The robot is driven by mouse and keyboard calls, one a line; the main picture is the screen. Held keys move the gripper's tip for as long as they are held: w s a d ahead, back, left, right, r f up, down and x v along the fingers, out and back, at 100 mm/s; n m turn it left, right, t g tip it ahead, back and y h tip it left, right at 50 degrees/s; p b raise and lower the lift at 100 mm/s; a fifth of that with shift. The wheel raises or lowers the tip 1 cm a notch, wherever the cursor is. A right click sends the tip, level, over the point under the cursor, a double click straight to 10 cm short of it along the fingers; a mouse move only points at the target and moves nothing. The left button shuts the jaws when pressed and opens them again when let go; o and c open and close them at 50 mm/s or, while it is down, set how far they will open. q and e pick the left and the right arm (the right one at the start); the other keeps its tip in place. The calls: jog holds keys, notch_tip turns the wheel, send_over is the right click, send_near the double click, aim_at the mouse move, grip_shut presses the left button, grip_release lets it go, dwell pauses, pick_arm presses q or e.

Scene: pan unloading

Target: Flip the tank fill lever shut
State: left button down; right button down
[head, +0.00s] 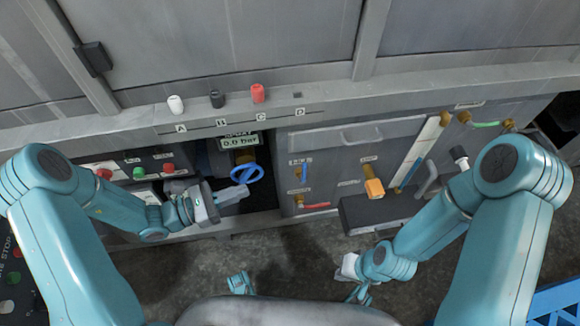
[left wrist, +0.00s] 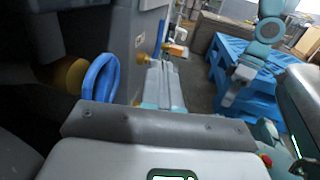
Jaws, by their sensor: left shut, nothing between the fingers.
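My left gripper (head: 245,191) is shut and empty, just below the blue handwheel (head: 246,173) in the head view. Its closed fingers show in the left wrist view (left wrist: 165,88), with the blue handwheel (left wrist: 99,78) to their left. Several levers are on the panel to the right: a small blue one (head: 305,171), a red one (head: 316,206), an orange-handled one (head: 374,188) and a green one (head: 486,124). Their labels are too small to read, so I cannot tell which is the tank fill lever. My right gripper (head: 352,270) hangs low over the floor; its jaws are unclear.
A gauge display (head: 239,142) reads about 0.0 bar above the handwheel. A button box (head: 140,172) is at the left. A dark grey ledge (head: 385,212) juts out below the orange lever. A blue pallet (left wrist: 215,75) stands at the right of the left wrist view.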

pick_arm(q)
jog(key=shift+a+f, duration=0.1)
jog(key=b, duration=0.4)
send_near(304, 174)
jog(key=w+x, duration=0.1)
jog(key=x, duration=0.6)
jog(key=shift+s+a+r, duration=0.3)
jog(key=shift+a+r, duration=0.05)
jog(key=shift+r, duration=0.1)
